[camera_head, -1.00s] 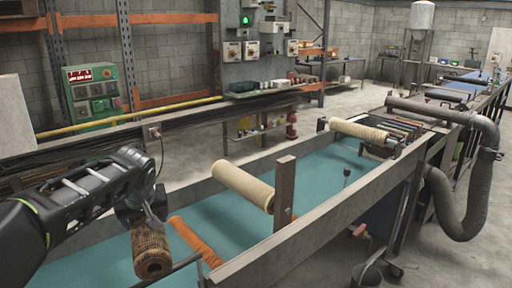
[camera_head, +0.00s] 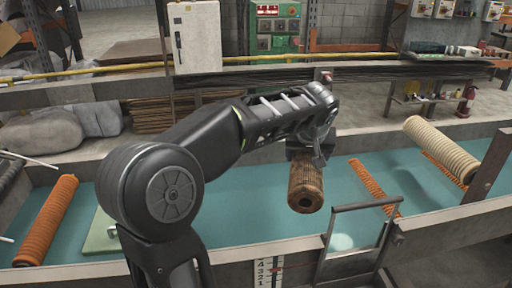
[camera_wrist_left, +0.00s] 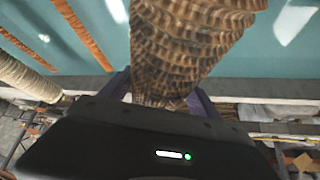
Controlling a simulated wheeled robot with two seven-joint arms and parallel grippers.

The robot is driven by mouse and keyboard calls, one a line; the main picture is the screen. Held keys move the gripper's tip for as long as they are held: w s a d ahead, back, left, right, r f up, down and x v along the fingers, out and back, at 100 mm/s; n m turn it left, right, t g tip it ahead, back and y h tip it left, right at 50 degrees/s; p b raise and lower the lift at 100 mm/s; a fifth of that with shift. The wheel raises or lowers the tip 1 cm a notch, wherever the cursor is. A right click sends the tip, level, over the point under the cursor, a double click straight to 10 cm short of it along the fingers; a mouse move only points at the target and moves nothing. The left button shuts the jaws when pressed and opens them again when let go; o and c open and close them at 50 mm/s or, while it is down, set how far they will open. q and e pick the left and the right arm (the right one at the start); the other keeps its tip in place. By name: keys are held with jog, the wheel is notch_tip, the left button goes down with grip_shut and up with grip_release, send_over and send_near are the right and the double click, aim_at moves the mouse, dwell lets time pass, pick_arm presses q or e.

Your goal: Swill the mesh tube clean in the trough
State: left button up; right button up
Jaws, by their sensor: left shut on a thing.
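My left gripper (camera_head: 308,158) is shut on a brown, soiled mesh tube (camera_head: 306,190) with a ribbed surface and a dark hole in its end. The gripper holds the tube over the trough's blue-green water, apparently above the surface. In the left wrist view the mesh tube (camera_wrist_left: 190,40) fills the upper middle, with the jaws at its near end. The trough (camera_head: 70,270) is long, with grey walls, and runs across the head view. My right gripper is not in view.
A metal-framed gate (camera_head: 360,240) stands at the trough's near wall, beside a depth scale (camera_head: 267,273). An orange ribbed tube (camera_head: 47,220) lies at the left, and another orange length (camera_head: 375,187) right of the gripper. A cream roll (camera_head: 440,148) sits over the trough at right.

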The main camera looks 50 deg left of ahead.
pick_arm(q)
jog(key=s+a+n+g+y+p, duration=0.3)
jog(key=s+a, duration=0.4)
jog(key=a, duration=0.3)
jog(key=shift+a+r+g+p, duration=0.25)
jog(key=shift+a+g+p, duration=0.05)
jog(key=shift+g+p, duration=0.3)
jog(key=shift+f, duration=0.1)
notch_tip(320, 180, down, 28)
jog(key=b, duration=2.4)
